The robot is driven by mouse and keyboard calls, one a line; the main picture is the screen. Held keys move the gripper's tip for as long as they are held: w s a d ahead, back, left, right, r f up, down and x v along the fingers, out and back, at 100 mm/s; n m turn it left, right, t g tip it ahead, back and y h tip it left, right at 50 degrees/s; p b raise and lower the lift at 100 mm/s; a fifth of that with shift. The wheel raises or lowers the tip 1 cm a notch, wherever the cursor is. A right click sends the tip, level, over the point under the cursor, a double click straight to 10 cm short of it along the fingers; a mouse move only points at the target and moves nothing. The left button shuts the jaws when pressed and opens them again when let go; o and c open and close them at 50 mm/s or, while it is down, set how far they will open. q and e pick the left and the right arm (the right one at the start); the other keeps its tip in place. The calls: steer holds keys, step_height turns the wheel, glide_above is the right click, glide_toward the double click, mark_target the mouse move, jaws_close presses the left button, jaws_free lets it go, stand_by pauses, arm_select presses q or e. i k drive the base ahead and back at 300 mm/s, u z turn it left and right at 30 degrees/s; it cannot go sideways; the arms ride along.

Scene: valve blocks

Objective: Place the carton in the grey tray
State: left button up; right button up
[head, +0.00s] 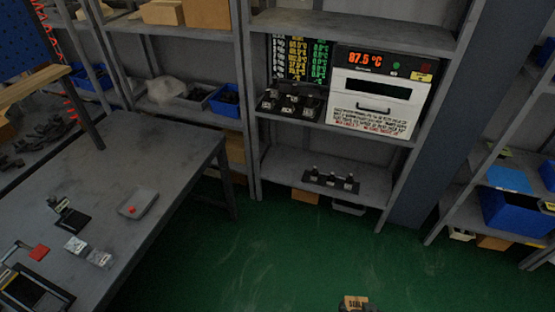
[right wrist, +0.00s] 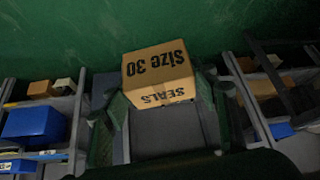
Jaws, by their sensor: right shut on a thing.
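The brown carton (right wrist: 158,72), printed "Size 30" and "SEALS", sits between the fingers of my right gripper (right wrist: 161,95) in the right wrist view. The right gripper is shut on it. In the head view the carton (head: 355,301) shows at the bottom edge, over the green floor and right of the table; most of the gripper is cut off there. My left gripper is not in view.
The grey table (head: 165,150) also bears a black fixture (head: 70,216), small metal blocks (head: 76,245) and a red-handled device (head: 38,253). Shelves with an oven (head: 373,92) and blue bins (head: 515,212) stand behind and right. Green floor between is clear.

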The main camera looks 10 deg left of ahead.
mark_target(143, 199)
steer(key=i, duration=2.2)
steer(key=u, duration=3.6)
